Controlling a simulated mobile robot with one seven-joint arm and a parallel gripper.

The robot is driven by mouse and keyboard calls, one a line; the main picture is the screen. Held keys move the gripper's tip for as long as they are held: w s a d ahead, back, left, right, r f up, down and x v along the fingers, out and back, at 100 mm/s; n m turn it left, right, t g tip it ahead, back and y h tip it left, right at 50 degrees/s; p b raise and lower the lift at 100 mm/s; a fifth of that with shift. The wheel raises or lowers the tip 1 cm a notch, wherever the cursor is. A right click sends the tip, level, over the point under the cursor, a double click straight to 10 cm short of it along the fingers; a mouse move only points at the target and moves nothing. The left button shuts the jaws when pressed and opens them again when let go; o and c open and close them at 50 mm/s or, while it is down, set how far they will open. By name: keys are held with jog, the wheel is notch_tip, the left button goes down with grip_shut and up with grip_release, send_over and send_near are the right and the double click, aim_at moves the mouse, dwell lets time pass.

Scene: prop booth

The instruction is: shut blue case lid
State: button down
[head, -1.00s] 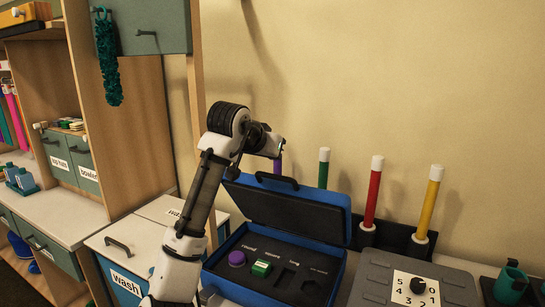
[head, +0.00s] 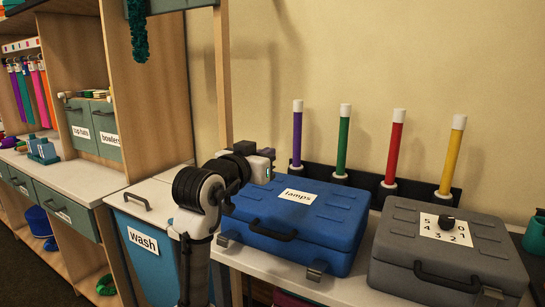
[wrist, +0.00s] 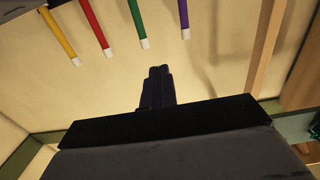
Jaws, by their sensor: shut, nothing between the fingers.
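The blue case (head: 297,222), labelled "lamps", stands on the white counter. Its lid is down flat on the base, with no clear gap in the head view. The dark handle (head: 272,230) and two grey latches, one at the left (head: 224,241) and one at the right (head: 316,271), are on the front side. The latches seem to stick outward. My gripper (head: 268,152) is above the counter, behind the case's back left corner and apart from the lid. In the wrist view, its dark fingers (wrist: 157,86) are together and empty, towards the wall.
A grey case (head: 450,255) with a number dial stands close at the right. Purple, green, red and yellow rods (head: 396,150) stand in a dark rack along the wall. A "wash" bin (head: 145,240) is at the left, beside my arm. The wall above the case is clear.

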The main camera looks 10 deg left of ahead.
aim_at(252, 229)
jog(key=s+f+t+b, duration=0.1)
jog(key=f+b, duration=0.4)
jog(key=s+a+f+t+h+b, duration=0.1)
jog(key=s+f+t+b, duration=0.1)
jog(key=f+b, duration=0.3)
jog(key=s+a+f+t+h+b, duration=0.1)
jog(key=s+f+b, duration=0.1)
jog(key=f+b, duration=0.3)
jog(key=shift+s+a+f+t, duration=0.1)
jog(key=shift+s+f+t, duration=0.1)
jog(key=shift+f+t, duration=0.1)
jog(key=shift+s+f+b, duration=0.15)
jog(key=shift+f+b, duration=0.75)
jog(key=shift+b, duration=0.1)
